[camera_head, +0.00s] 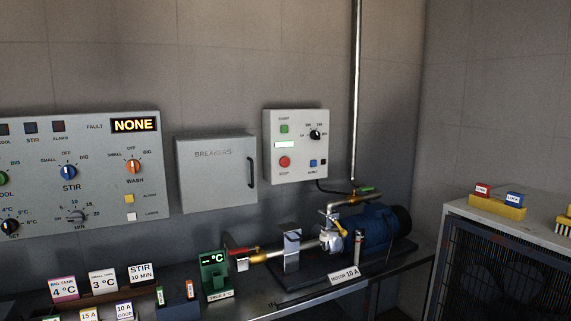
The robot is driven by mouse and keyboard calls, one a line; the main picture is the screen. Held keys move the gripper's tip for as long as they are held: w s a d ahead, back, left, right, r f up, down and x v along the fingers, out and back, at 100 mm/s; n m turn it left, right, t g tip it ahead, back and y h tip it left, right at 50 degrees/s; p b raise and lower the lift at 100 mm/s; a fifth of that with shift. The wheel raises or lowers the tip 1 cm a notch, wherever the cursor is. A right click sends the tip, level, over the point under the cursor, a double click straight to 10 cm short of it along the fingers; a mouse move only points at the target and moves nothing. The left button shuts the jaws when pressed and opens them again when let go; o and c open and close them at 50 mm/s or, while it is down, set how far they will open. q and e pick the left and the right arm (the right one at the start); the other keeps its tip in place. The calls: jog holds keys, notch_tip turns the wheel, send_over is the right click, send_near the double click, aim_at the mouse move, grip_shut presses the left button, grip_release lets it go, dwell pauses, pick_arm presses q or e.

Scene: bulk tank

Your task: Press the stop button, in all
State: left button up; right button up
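The red stop button (285,162) is on the lower left of a pale control box (297,178) on the back wall, with a label under it that appears to read STOP. A green button (284,129) sits above it, and a lit white display (285,145) is between them. A black knob (316,134) and a small blue button (313,163) are on the box's right side. Neither of my grippers shows in the head view, and nothing covers the stop button.
A bench below carries a blue motor (372,236) with pipes, a green °C display (214,272) and several label cards. A closed breakers cabinet (215,185) and a large control panel (100,195) are left of the box. A wire-fronted unit (500,255) stands right.

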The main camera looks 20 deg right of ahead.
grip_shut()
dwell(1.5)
